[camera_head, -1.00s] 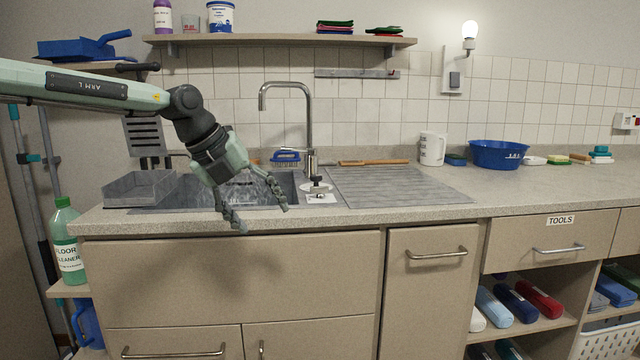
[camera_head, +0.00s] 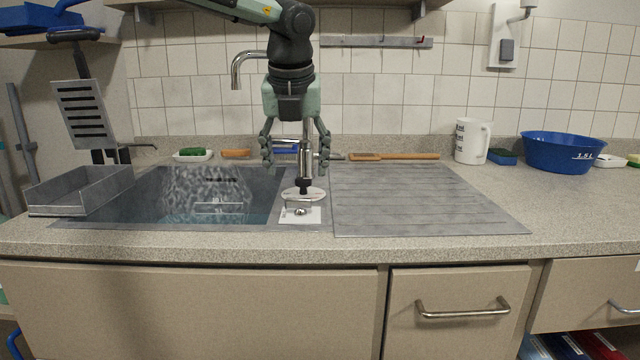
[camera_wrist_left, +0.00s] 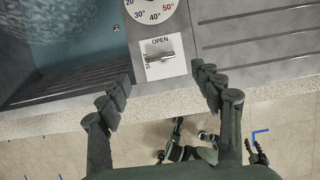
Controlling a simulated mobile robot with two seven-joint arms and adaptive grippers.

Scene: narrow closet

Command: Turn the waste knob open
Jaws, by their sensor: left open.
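The waste knob (camera_head: 300,211) is a small metal knob on a white plate at the right edge of the sink, near the counter front. In the left wrist view the knob (camera_wrist_left: 160,50) shows as a metal bar lying roughly across the picture. "OPEN" is printed above it, and lettering that looks like "SHUT" runs along its left side. My left gripper (camera_head: 296,165) points down with its fingers spread, above and behind the knob in the head view. In the left wrist view the open fingers (camera_wrist_left: 163,76) lie on either side of the plate, holding nothing. My right gripper is out of view.
A white temperature dial (camera_head: 316,194) with a black top stands just behind the knob. The tap (camera_head: 238,70) rises behind my gripper. The water-filled sink (camera_head: 190,215) is left, the ribbed drainboard (camera_head: 420,200) right. A grey tray (camera_head: 75,192) sits at the sink's left end.

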